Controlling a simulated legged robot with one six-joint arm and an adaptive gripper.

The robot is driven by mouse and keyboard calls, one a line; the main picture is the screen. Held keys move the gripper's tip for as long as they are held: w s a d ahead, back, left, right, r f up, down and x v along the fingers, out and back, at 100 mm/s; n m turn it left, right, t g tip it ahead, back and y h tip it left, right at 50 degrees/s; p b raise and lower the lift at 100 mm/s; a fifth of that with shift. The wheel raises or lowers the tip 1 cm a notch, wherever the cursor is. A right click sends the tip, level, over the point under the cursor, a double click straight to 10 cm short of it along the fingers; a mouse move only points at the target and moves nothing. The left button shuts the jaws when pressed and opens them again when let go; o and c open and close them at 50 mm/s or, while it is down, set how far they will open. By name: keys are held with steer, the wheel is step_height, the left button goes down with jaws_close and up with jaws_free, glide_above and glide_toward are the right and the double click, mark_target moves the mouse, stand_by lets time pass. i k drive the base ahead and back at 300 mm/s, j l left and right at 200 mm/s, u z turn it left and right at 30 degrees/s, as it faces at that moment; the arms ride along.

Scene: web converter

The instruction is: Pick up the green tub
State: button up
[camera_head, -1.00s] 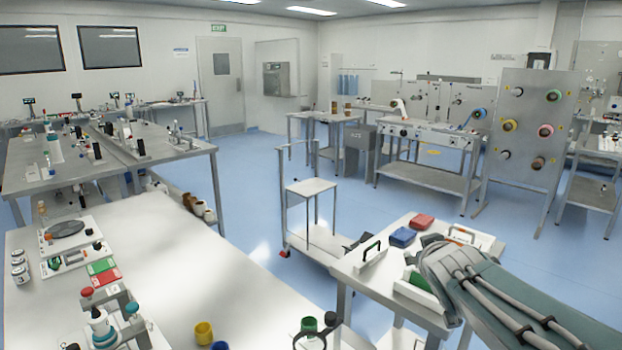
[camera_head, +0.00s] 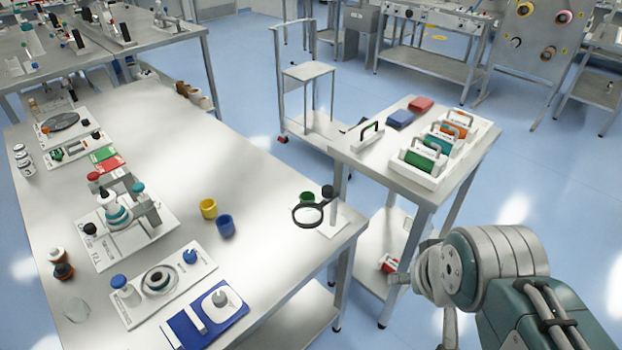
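A small green tub (camera_head: 307,198) stands near the right end of the long white-topped bench (camera_head: 265,262). It is partly hidden behind the ring of a black magnifier (camera_head: 309,214). A yellow tub (camera_head: 208,208) and a blue tub (camera_head: 225,225) stand to its left on the same bench. My arm enters from the lower right, and its end, my gripper (camera_head: 425,300), is to the right of the bench, apart from the green tub. The fingers are not clear enough to show whether they are open or shut.
A side table (camera_head: 385,170) to the right holds a white rack with green, teal and orange blocks, plus blue and red boxes (camera_head: 400,119). A bottle stand (camera_head: 125,230) and a blue tray (camera_head: 232,322) sit on the bench. The bench middle is fairly clear.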

mark_target(306, 196)
steer(key=i+l+u, duration=0.15)
steer(key=i+u, duration=0.25)
steer(key=i+l+u, duration=0.2)
steer(key=u, duration=0.15)
